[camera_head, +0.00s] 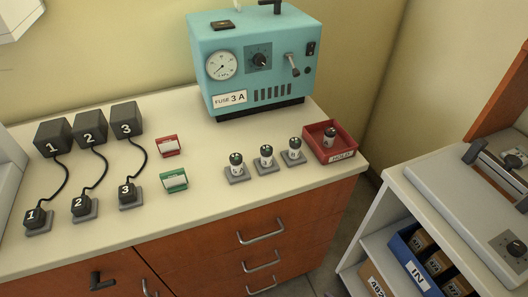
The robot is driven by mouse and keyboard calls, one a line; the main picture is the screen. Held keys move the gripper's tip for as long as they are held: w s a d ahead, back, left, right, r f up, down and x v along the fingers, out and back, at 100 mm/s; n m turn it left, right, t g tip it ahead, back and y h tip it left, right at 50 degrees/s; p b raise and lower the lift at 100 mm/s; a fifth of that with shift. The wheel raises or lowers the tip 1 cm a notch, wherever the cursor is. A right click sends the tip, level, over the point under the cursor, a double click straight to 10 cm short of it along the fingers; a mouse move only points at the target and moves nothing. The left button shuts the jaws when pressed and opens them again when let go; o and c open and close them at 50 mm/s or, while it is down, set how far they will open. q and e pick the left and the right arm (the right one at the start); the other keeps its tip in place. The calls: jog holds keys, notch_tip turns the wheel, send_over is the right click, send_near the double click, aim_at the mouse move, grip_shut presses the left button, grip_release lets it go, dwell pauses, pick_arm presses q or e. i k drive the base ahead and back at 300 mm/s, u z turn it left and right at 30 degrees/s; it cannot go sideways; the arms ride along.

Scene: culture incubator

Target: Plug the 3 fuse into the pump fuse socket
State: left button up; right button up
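The teal pump (262,60) stands at the back of the counter, with a gauge, a dial, a lever and a label reading "FUSE 3 A". A small dark fitting (222,25) sits on its top; I cannot tell whether it is the fuse socket. Another similar fuse (330,138) stands in a red tray (350,148). The fuse markings are too small to read. Neither of my grippers is in view.
Black blocks numbered 1 (53,138), 2 (90,131) and 3 (127,118) are cabled to numbered plugs at left. A white cart (440,225) with a blue bin (405,257) stands right.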

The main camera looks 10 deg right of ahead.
aim_at(266, 151)
jog(key=u, duration=2.95)
jog(key=k, duration=0.9)
jog(key=z, duration=1.95)
jog(key=i, duration=0.5)
